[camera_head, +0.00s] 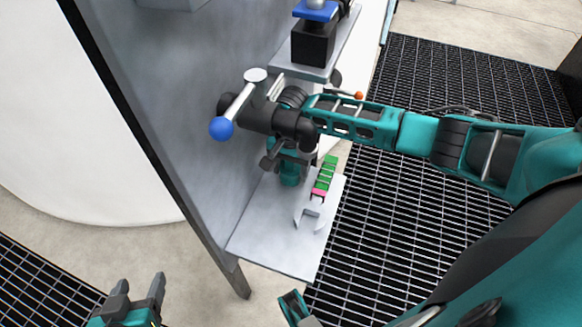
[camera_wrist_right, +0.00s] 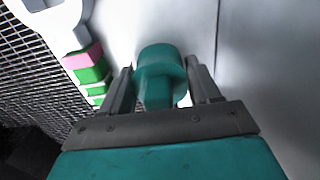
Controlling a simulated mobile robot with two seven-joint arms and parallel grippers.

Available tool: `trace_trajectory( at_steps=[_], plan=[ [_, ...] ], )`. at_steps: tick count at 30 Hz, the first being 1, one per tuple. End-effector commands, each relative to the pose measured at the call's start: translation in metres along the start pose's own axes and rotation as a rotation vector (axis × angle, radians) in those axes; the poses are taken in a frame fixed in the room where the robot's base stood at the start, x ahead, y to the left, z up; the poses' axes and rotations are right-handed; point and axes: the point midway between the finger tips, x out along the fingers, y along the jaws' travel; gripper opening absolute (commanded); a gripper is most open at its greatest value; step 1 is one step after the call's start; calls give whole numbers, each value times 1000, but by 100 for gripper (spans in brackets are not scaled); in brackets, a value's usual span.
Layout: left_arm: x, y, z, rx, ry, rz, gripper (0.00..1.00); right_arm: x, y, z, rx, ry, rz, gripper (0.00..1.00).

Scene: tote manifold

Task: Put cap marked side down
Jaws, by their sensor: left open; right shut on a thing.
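My right gripper (camera_head: 288,158) reaches down over the grey shelf plate (camera_head: 262,238) below the black pipe. It is shut on a teal round cap (camera_wrist_right: 160,65), which sits between both dark fingers in the right wrist view. The cap has a wide round part and a narrower part towards the gripper. In the head view the cap (camera_head: 290,175) shows just below the fingers. I see no mark on it, and cannot tell whether it touches the plate. My left gripper (camera_head: 138,288) is open and empty at the lower left, away from the plate.
A wrench (camera_head: 325,180) with a green and pink handle lies on the plate, right of the cap. A black block (camera_head: 313,42) stands on an upper shelf. The plate's front part is clear.

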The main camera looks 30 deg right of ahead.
Motion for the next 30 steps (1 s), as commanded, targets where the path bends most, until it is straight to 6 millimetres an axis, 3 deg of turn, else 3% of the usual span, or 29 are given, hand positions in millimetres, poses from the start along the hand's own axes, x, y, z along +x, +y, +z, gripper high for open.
trace_trajectory(
  at_steps=[5, 6, 13, 23, 30],
  plan=[
    [2, 0, 2, 0, 1, 0, 63, 2, 0, 0, 0, 1, -1, 27],
    [1, 0, 2, 0, 0, 0, 63, 2, 0, 0, 0, 1, 0, 64],
    [0, 0, 2, -1, -1, 0, 63, 1, 0, 0, 0, 0, 0, 86],
    [-2, 2, -1, -9, -3, 1, 63, -3, 0, 0, 0, 0, 0, 87],
    [-8, 3, -9, -13, -2, 1, 63, -43, 0, -2, -1, 4, -2, 87]
  ],
)
